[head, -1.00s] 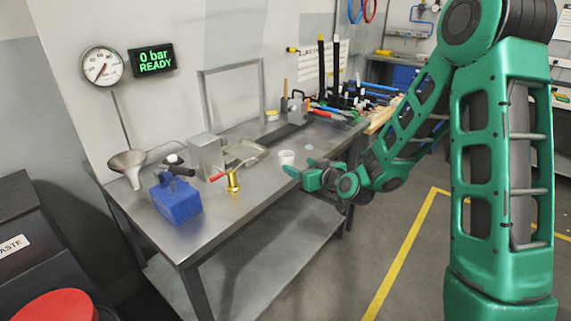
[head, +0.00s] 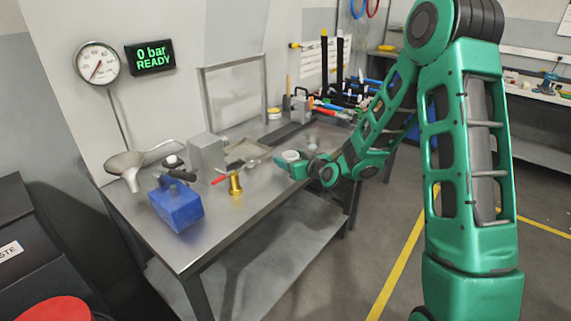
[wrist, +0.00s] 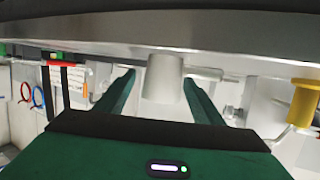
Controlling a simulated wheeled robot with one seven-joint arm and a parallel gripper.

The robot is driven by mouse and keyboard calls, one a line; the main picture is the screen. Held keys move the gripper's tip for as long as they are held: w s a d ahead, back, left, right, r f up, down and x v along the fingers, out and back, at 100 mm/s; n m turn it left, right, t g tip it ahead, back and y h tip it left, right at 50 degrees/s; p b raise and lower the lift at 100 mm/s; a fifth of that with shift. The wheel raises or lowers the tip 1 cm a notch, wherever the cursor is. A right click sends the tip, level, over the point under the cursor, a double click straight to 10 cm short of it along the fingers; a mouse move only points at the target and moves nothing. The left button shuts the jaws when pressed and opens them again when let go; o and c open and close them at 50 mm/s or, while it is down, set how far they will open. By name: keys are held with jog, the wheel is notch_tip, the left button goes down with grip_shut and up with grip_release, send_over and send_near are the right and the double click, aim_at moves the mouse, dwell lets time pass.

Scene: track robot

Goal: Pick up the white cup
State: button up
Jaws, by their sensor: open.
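The white cup (head: 291,156) stands on the metal workbench (head: 190,243) near its front edge. In the wrist view the white cup (wrist: 162,78) hangs upside down in the picture, between the two green fingers. My gripper (head: 288,168) is at the cup, low over the bench. In the wrist view my gripper (wrist: 160,88) is open, with one finger on each side of the cup and a gap on both sides. The cup's lower part is partly hidden by the gripper in the head view.
A brass cylinder (head: 235,184) stands left of the cup, and a blue box (head: 178,204) is farther left. A grey metal block (head: 206,152) and a funnel (head: 125,165) are behind. Several tools lie at the far end of the bench.

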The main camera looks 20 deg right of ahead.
jog(key=shift+a, duration=0.15)
jog(key=c, duration=1.1)
jog(key=shift+r, duration=0.15)
